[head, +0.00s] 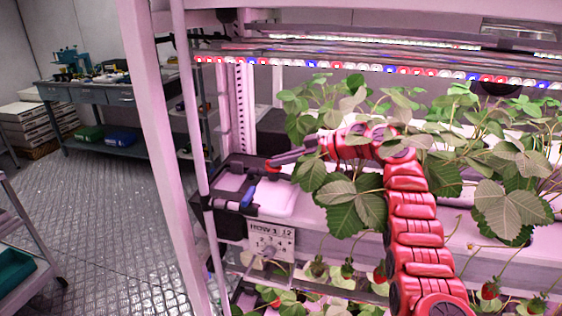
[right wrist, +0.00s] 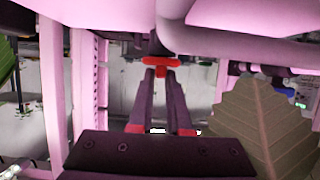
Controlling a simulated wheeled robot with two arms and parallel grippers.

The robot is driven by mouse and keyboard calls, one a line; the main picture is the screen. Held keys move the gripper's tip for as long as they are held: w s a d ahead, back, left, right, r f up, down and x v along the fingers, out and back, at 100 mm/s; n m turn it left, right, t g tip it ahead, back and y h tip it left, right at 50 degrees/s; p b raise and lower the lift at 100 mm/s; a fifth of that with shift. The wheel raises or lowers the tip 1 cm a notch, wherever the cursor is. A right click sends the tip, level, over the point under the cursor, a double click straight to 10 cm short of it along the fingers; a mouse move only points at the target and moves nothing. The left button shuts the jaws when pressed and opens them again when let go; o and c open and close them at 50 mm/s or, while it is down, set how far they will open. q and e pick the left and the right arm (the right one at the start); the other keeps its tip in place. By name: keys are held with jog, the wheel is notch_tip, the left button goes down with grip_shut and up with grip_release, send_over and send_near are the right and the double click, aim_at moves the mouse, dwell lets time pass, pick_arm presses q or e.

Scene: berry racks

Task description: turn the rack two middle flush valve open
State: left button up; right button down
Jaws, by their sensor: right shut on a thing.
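The red flush valve handle (head: 272,168) sits at the left end of the middle growing channel, on dark fittings. It also shows in the right wrist view as a red crosspiece with a short stem (right wrist: 160,62). My right gripper (head: 276,160) reaches in from the right, and its dark fingers are shut on the red handle. In the right wrist view the fingertips (right wrist: 161,74) close in on the stem below the crosspiece. The fingers partly hide the handle in the head view. My left gripper is in neither view.
A blue handle (head: 248,197) sits just below and left of the red one. A white numbered panel (head: 271,240) hangs under the channel. Strawberry leaves (head: 362,200) crowd around my right arm. A pink rack post (head: 165,150) stands to the left, with open floor beyond.

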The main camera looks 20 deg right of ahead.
dwell(0.5)
jog(key=c, duration=0.9)
grip_release()
jog(key=shift+o, duration=0.2)
jog(key=v, duration=1.7)
jog(key=shift+d, duration=0.25)
